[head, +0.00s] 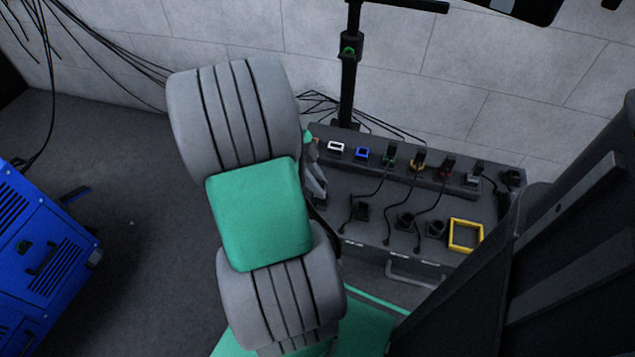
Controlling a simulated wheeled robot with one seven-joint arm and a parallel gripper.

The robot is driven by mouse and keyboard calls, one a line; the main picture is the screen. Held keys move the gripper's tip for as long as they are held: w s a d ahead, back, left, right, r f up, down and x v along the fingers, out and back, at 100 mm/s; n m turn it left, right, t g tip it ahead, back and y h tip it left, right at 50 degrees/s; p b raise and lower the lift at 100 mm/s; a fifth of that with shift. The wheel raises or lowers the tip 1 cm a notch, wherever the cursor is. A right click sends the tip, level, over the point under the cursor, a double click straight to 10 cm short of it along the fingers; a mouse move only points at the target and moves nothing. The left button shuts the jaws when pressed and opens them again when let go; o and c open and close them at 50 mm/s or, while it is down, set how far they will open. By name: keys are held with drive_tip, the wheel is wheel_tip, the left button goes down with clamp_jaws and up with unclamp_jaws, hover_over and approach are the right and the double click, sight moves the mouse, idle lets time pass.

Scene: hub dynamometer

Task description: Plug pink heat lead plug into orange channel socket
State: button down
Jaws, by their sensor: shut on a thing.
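My gripper (315,183) shows only in part, just right of my grey and green arm, at the left end of the dark socket box (385,250). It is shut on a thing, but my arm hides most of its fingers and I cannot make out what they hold. No pink plug can be clearly told. An orange-yellow socket (418,164) stands in the back row, with a dark shape at it that looks like a plug.
The back row also has a white socket (336,147), a blue one (362,153), a green one (390,157) and a red one (447,170). Dark plugs with cables and a yellow square frame (465,235) are in front. A blue machine (42,265) stands left.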

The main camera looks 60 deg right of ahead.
drive_tip(key=shift+r+p, duration=2.35)
drive_tip(key=shift+r, duration=0.9)
